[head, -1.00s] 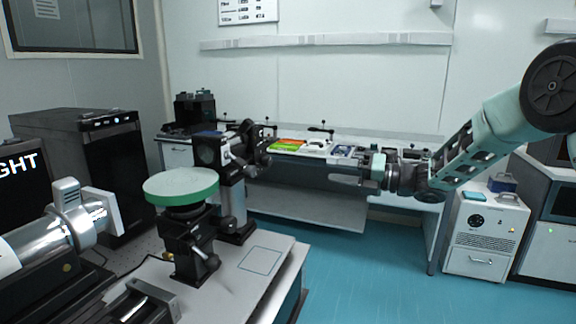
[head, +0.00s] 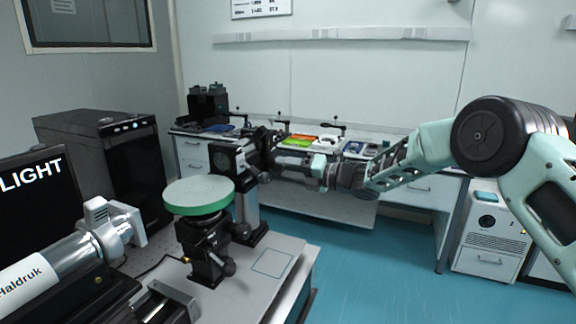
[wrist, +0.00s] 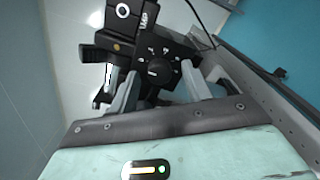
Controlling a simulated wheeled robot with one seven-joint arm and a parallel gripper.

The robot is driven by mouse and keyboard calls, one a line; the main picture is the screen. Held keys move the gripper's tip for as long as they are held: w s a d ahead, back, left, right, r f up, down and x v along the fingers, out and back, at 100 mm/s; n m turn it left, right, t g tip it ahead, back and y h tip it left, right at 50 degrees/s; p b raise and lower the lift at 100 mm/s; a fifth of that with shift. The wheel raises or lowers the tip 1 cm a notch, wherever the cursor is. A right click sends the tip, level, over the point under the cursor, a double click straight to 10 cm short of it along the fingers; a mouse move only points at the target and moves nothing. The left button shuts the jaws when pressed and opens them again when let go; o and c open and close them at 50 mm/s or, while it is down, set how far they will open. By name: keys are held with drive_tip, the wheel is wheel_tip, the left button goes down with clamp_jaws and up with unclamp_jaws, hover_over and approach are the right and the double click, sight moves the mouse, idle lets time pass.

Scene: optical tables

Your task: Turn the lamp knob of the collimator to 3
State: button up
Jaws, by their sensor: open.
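In the wrist view the black lamp housing (wrist: 118,45) carries a white LAMP label and a round black lamp knob (wrist: 158,71) with small white marks around it. The marks and the knob's setting are too small to read. My gripper (wrist: 160,86) is open, one finger on each side of the knob in the picture; I cannot tell whether either finger touches it. In the head view my gripper (head: 278,163) reaches left to a dark instrument (head: 252,147) on a post and partly hides it; the knob is not visible there.
A green-rimmed round platform (head: 198,194) on a black stand is left of my gripper. A silver cylinder (head: 70,250) lies at front left, by a black screen reading LIGHT (head: 35,190). A back bench (head: 340,188) holds coloured trays. Teal floor is open at right.

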drive_tip(key=shift+a, duration=0.2)
drive_tip(key=shift+c, duration=0.3)
drive_tip(key=c, duration=0.9)
drive_tip(key=shift+c, duration=0.2)
